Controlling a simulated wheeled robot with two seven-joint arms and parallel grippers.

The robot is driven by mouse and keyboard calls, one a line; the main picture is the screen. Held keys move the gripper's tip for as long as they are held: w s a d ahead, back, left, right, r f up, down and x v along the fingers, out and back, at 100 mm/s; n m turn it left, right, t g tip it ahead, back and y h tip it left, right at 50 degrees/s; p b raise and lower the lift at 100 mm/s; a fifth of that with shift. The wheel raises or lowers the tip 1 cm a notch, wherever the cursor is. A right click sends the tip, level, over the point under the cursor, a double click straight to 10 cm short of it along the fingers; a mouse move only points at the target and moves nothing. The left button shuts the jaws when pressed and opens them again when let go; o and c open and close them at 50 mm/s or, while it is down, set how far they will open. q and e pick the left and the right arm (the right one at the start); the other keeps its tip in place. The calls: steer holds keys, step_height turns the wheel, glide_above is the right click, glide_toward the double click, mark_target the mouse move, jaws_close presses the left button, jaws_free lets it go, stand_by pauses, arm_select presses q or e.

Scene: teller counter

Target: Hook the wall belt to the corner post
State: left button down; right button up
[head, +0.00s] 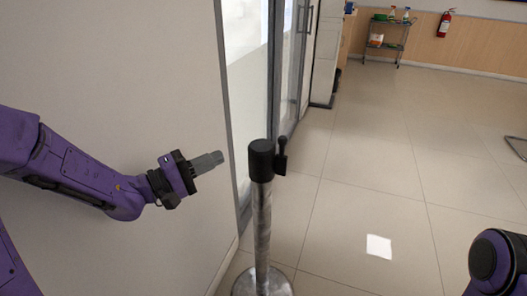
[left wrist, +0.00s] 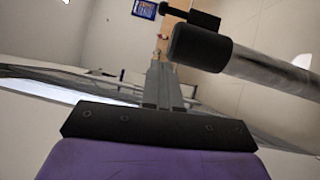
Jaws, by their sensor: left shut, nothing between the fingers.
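The corner post is a polished metal pole (head: 262,225) with a black head (head: 261,160), upright beside the wall and glass door. A small black piece with a knobbed upright stem (head: 281,158) sits at the right side of the head; I cannot tell whether it is the belt's end. No belt strap shows. My left gripper (head: 219,158) is shut and empty, left of the post head and apart from it. In the left wrist view, the gripper's fingers (left wrist: 162,82) are together, with the black head (left wrist: 200,47) beyond to the right and the black piece (left wrist: 189,15) above it. My right gripper is out of view.
A plain wall (head: 110,70) runs along the left, close to my left arm. A glass door (head: 250,85) stands behind the post. Open tiled floor (head: 380,180) lies to the right. A cart (head: 385,40) and a fire extinguisher (head: 445,23) are far back.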

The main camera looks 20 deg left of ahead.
mark_target(264, 152)
arm_select(q)
steer(key=x, duration=1)
steer(key=shift+d+p, duration=0.15)
steer(key=shift+p, duration=0.25)
steer(key=shift+w+d+r, duration=0.1)
steer(key=shift+d, duration=1.6)
